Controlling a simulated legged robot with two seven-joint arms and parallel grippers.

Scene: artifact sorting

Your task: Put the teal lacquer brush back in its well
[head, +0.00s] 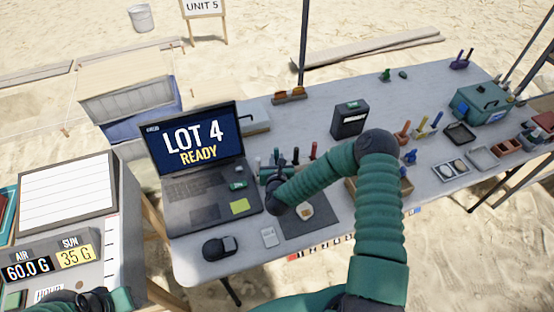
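My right gripper (281,186) is at the near side of a small teal brush rack (266,174), just right of the laptop. Its fingers are dark, small and partly hidden by my own arm, so I cannot tell whether they hold anything. A teal upright handle (277,155) shows just behind the gripper and may be the teal lacquer brush. Red handles (313,151) stand to its right. The rack's wells are too small and covered to make out. My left gripper (94,300) is at the bottom left edge, mostly cut off.
A laptop (205,190) reading "LOT 4 READY" stands left of the rack. A dark mat (306,226) with a pale round piece lies in front. A black box (350,120) stands behind. Trays and a green case (481,104) fill the right end. My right forearm crosses the table's front.

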